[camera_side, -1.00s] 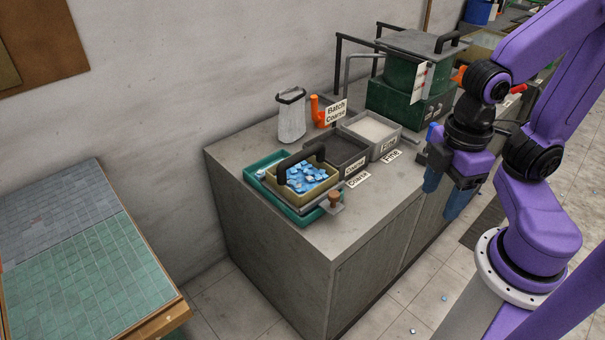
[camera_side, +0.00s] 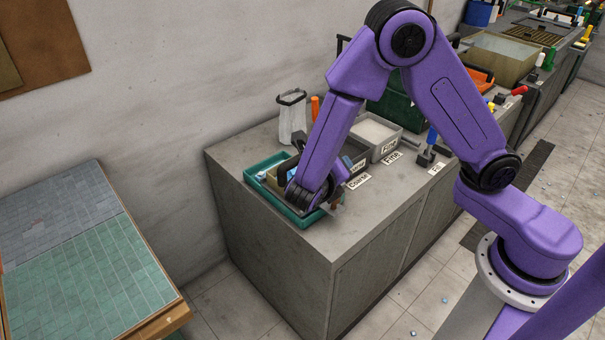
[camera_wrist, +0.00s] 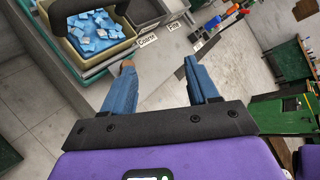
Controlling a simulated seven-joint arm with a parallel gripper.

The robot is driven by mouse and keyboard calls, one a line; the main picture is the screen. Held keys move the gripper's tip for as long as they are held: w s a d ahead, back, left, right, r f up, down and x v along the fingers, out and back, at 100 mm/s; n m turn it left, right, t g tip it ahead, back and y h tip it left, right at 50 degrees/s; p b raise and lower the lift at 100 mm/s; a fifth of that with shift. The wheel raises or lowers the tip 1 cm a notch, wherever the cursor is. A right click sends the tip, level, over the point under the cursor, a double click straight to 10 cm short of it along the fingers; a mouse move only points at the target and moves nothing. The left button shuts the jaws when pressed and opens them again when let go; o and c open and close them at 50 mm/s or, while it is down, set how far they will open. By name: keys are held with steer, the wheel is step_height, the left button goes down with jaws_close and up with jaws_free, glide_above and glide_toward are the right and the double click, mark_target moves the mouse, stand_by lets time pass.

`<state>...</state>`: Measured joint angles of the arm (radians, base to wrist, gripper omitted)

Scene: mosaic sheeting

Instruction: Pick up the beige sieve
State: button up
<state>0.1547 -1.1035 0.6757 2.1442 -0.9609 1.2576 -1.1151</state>
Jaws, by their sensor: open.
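The beige sieve (camera_wrist: 110,48) is a shallow square pan with a black arched handle (camera_wrist: 66,18), holding blue and white tile pieces. It sits over a teal tray (camera_wrist: 91,70) at the upper left of the wrist view. In the side view my arm hides most of it. My gripper (camera_wrist: 159,64) is open and empty, its two blue fingers spread apart. In the wrist view the sieve lies beyond and left of the left finger. In the side view my wrist is over the tray's front right side and the fingertips are hidden.
A wooden knob shows at the left fingertip. Bins labelled Coarse and Fine, one with pale contents (camera_side: 376,136), stand right of the tray. A blue-handled tool (camera_side: 430,147) lies further right. The counter's front strip is clear.

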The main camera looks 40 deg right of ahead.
steer(key=w+a+f+n+t, duration=0.55)
steer(key=w+f+n, duration=0.2)
steer(key=n, duration=0.65)
steer(key=shift+t+h, duration=0.25)
steer(key=shift+h, duration=0.05)
steer(key=shift+s+d+f+x, duration=0.1)
steer(key=shift+s+f+x, duration=0.05)
steer(key=shift+x, duration=2.85)
steer(key=shift+s+d+f+x, duration=0.15)
steer(key=shift+f+x, duration=0.05)
steer(key=shift+x, duration=2.8)
steer(key=shift+s+d+f+x, duration=0.1)
steer(key=shift+s+f+x, duration=0.05)
steer(key=shift+x, duration=2.8)
jaws_close()
